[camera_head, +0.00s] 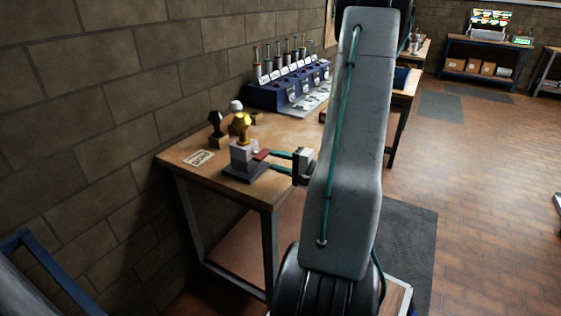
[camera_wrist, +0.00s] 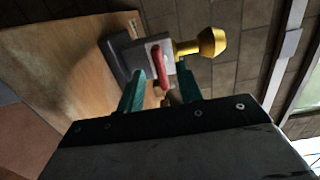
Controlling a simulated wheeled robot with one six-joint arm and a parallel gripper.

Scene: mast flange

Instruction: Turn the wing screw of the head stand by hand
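The head stand (camera_head: 242,156) is a grey block on a dark base, near the front corner of the wooden bench. A brass head (camera_head: 241,124) sits on top of it; in the wrist view the brass head (camera_wrist: 208,43) points right. The red wing screw (camera_head: 261,154) is on the side of the block facing my gripper (camera_head: 271,161). In the wrist view the wing screw (camera_wrist: 160,66) appears between the teal fingertips of my gripper (camera_wrist: 158,79), with a gap on each side. My gripper is open. How deep the wing reaches between the fingers is unclear.
A black-topped piece (camera_head: 215,124) and a white knob (camera_head: 236,105) stand behind the stand. A label plate (camera_head: 199,158) lies at the bench's left. A blue rack (camera_head: 283,92) holds several handled tools further back. A brick wall (camera_head: 110,100) borders the bench.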

